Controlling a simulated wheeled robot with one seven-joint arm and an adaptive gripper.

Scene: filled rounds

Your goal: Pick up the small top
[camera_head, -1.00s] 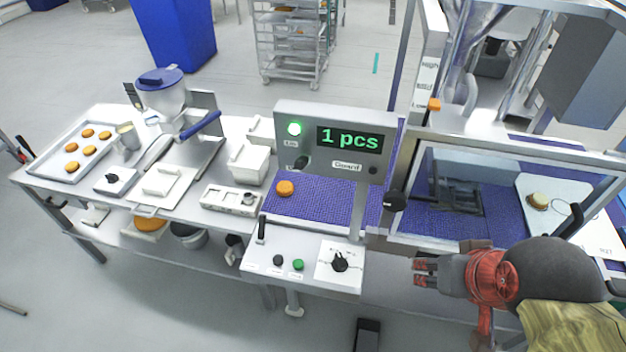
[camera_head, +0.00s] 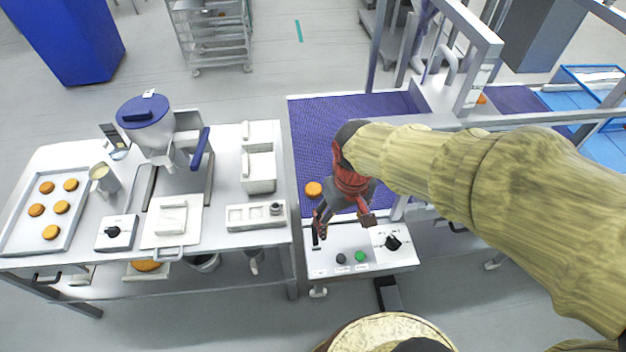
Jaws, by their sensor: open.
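A small round orange-brown top (camera_head: 313,188) lies alone on the purple belt, near its front left edge. My gripper (camera_head: 344,222) is open and empty, just in front and to the right of this round, above the belt's front edge and the control panel. I cannot tell its height or whether a finger touches anything. More orange-brown rounds (camera_head: 61,207) lie on the metal tray (camera_head: 20,233) at the far left. I cannot tell from their look which round is the smaller one.
The purple belt (camera_head: 305,125) is otherwise bare where visible; my arm covers its right part. A white divided holder (camera_head: 238,224), a white bin (camera_head: 262,185) and a blue-lidded hopper (camera_head: 145,118) stand on the left table.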

